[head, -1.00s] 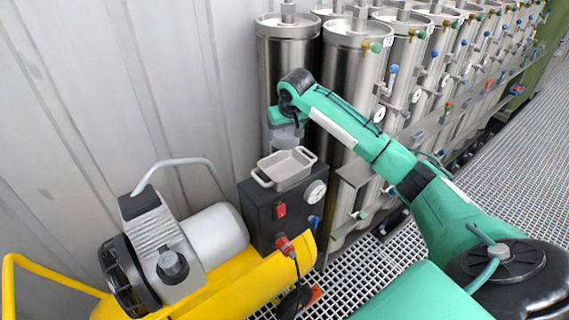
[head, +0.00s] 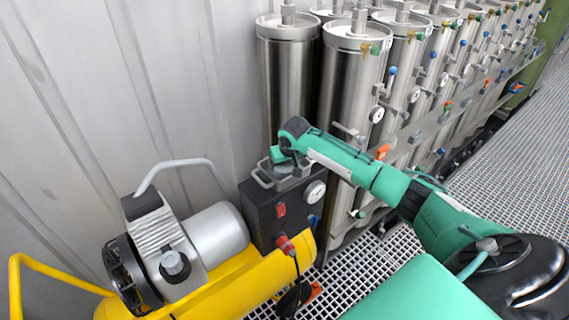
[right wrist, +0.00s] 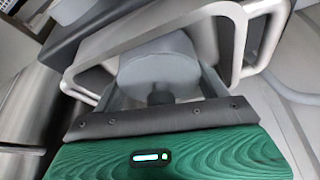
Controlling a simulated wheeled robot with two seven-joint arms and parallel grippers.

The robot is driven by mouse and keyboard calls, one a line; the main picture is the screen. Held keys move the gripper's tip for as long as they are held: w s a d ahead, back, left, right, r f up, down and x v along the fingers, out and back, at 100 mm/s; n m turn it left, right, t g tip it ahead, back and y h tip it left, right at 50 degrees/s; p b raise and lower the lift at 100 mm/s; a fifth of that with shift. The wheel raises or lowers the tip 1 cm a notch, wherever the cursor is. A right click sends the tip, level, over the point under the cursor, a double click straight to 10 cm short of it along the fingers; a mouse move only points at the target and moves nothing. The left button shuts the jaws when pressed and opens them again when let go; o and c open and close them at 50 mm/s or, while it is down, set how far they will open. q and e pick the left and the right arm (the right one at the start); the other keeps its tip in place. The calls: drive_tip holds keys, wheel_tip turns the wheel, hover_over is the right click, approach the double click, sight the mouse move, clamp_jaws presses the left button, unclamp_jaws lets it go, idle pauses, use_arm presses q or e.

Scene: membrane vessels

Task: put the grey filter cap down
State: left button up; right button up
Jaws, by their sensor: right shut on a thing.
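The grey filter cap (right wrist: 158,66) is a smooth grey round piece between the two fingers of my right gripper (right wrist: 162,88) in the right wrist view. The gripper is shut on it. In the head view my right gripper (head: 285,165) points down at the grey tray (head: 262,181) on top of the black box, and the arm and gripper mostly hide the cap. The tray's rim and handle (right wrist: 238,38) surround the cap in the wrist view. I cannot tell whether the cap touches the tray floor. My left gripper is not in view.
The tray stands on a black box (head: 262,215) with a gauge and red switch. A yellow compressor (head: 215,285) stands in front, left. Steel vessels (head: 287,75) rise close behind the tray. A ribbed wall (head: 110,90) closes off the left.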

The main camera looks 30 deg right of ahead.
drive_tip(key=shift+f, duration=0.1)
drive_tip(key=o, duration=1)
drive_tip(key=b+v, duration=0.1)
drive_tip(key=v, duration=1.1)
drive_tip(key=shift+b, duration=0.35)
